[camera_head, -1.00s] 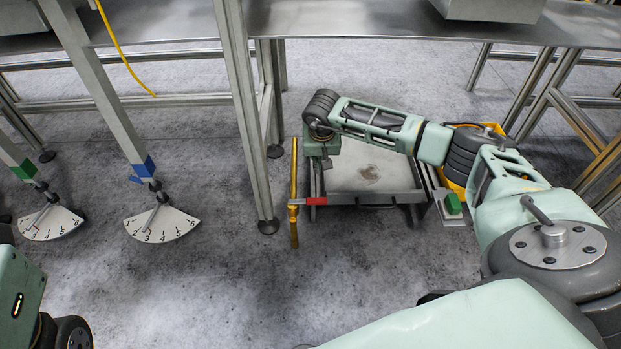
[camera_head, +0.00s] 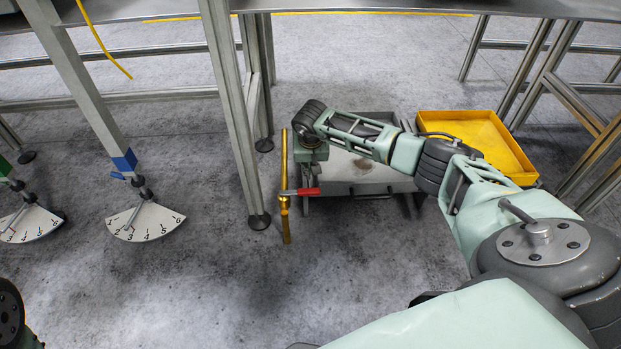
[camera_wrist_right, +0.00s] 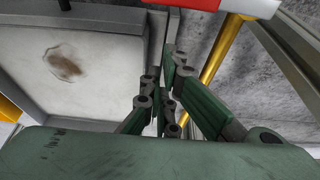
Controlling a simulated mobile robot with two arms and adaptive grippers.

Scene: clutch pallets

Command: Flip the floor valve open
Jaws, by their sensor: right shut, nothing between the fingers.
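In the right wrist view the pipe (camera_wrist_right: 221,52) runs at a slant and the red handle (camera_wrist_right: 215,3) is cut off at the top edge. My right gripper (camera_wrist_right: 170,82) is shut and empty, pointing down close to the handle. In the head view its fingers are small and hard to make out below the wrist; contact with the handle cannot be told. My left gripper is not in view.
A yellow tray (camera_head: 480,125) is at the right. A metal table leg (camera_head: 235,120) stands just left of the pipe. Numbered dials (camera_head: 147,222) are farther left. The floor in front is clear.

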